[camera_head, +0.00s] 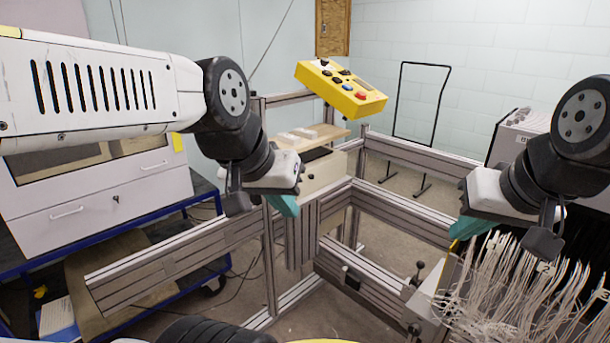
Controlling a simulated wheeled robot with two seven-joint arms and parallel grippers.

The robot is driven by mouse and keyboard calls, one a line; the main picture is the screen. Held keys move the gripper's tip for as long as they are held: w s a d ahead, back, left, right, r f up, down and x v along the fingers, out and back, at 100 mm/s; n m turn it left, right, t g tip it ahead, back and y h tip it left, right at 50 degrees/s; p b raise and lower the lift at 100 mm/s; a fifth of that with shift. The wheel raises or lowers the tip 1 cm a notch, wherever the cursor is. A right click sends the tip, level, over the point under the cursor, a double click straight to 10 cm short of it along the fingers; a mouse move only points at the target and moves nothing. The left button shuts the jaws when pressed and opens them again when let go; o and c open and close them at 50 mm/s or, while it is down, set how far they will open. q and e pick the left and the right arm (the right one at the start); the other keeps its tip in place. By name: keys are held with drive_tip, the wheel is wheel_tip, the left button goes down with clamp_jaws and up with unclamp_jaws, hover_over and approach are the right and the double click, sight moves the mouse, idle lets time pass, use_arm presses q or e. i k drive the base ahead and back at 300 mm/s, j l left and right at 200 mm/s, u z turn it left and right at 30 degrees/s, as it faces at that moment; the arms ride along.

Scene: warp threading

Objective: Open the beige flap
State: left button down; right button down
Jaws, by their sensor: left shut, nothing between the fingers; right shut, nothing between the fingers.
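A beige panel (324,174), which looks like the beige flap, is on the metal frame at the centre, below a light wooden board. A dark slot shows along its top, and its left part is hidden behind my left gripper. I cannot tell for certain whether it is open or shut. My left gripper (284,205), with teal fingertips, is shut and empty, in front and to the left of the panel. My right gripper (470,228) is shut and empty at the right, well away from the panel and above the pale threads.
A yellow control box (341,90) with buttons stands above the frame (400,160). Many pale threads (515,290) fill the lower right. A white drawer cabinet (95,195) stands on a blue-framed cart at the left. Open floor shows inside the frame.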

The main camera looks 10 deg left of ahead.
sight(325, 176)
drive_tip(key=u, duration=0.35)
drive_tip(key=i+l+u, duration=0.35)
drive_tip(key=k+l, duration=0.05)
drive_tip(key=k, duration=0.05)
